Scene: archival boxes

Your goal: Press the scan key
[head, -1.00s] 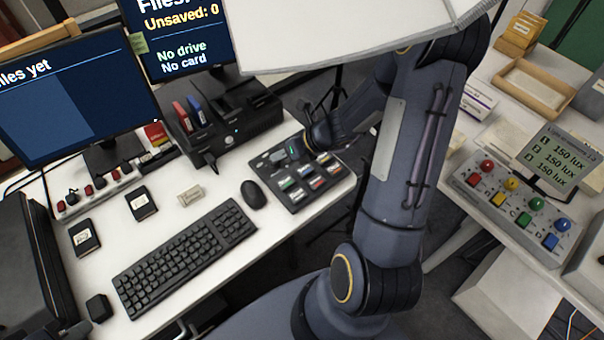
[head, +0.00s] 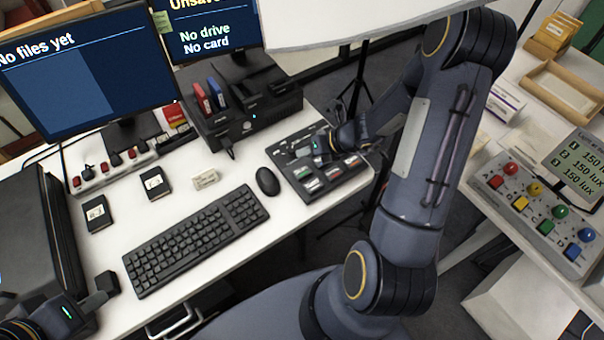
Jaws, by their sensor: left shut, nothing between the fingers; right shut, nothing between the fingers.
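A dark key panel (head: 297,184) lies at the right end of the white desk. It bears several keys with green, red and white colouring; their labels are too small to read, so I cannot tell which is the scan key. My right gripper (head: 298,151) is shut and empty over the back left part of the panel and hides some of it. I cannot tell whether its tips touch a key.
A keyboard (head: 195,238) and mouse (head: 267,181) lie left of the panel. A black dock (head: 255,112) stands behind. The left monitor (head: 85,75) reads "No files yet"; the other (head: 205,35) reads "No drive, No card". A side table holds a coloured-button box (head: 530,222).

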